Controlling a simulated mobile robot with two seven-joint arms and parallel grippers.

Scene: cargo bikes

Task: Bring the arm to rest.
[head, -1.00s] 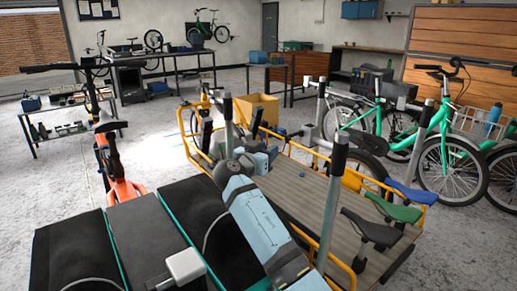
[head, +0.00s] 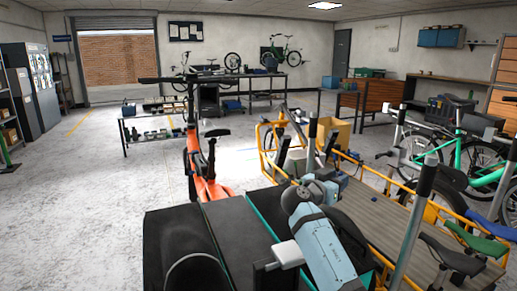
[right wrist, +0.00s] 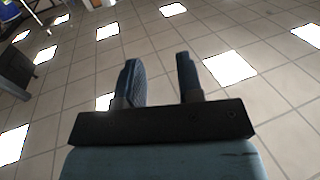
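My right arm's light blue link (head: 325,245) rises in the lower middle of the head view, in front of the cargo bike's wooden deck. My right gripper (head: 342,178) is small there, at the upper end of the folded arm, and its fingers are hard to make out. In the right wrist view, the right gripper (right wrist: 160,80) has its two dark fingers apart with nothing between them. My left gripper is not in view.
A yellow-framed cargo bike with a wooden deck (head: 385,222) stands close on the right, with upright posts (head: 412,225) and saddles. An orange bike (head: 205,185) stands ahead. A green bike (head: 485,165) is at right. Open floor (head: 70,220) lies at left.

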